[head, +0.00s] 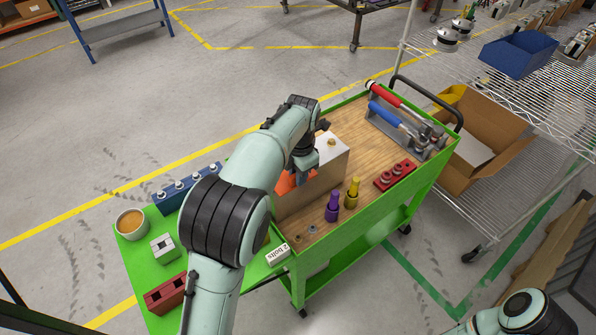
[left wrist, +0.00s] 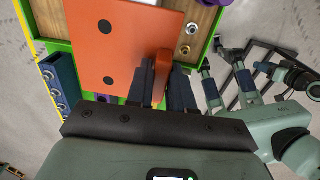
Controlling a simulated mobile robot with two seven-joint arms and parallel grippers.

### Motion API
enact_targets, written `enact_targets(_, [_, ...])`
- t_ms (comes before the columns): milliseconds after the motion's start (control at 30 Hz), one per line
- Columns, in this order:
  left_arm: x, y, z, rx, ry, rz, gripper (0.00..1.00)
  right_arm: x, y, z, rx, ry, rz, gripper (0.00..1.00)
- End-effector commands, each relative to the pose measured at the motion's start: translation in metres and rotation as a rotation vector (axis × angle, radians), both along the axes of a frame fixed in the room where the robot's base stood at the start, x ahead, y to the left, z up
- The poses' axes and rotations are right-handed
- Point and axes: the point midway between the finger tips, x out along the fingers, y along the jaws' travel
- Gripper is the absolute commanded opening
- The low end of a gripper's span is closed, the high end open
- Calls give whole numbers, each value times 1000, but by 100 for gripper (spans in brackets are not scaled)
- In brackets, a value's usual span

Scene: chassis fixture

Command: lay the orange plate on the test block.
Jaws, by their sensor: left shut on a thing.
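The orange plate (head: 285,184) shows in the head view partly hidden behind my left arm. In the left wrist view the orange plate (left wrist: 125,50) is a flat sheet with several dark round holes and an upright orange tab. My left gripper (left wrist: 165,85) is shut on that tab; in the head view the gripper (head: 301,172) is over the test block. The test block (head: 333,160) is a box with a pale top and brownish side, standing on the cart. The plate is at its left part; I cannot tell whether they touch.
The green cart (head: 385,215) has a wooden top. Purple (head: 332,207) and yellow (head: 351,193) pegs and a red block (head: 395,175) stand in front of the test block. A grey holder (head: 418,140) with tools is behind. A blue bolt rack (head: 186,186) and orange-filled bowl (head: 131,223) lie left.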

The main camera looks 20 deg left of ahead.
Motion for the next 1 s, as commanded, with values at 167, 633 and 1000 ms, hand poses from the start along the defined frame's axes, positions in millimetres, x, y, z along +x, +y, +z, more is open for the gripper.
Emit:
enact_targets(167, [1, 0, 1, 1, -3, 0, 0, 0, 0, 0, 0, 0, 0, 43])
enact_targets(633, [1, 0, -7, 1, -3, -1, 0, -2, 0, -3, 0, 2, 0, 43])
enact_targets(1000, [1, 0, -12, 1, -3, -1, 0, -3, 0, -4, 0, 3, 0, 43])
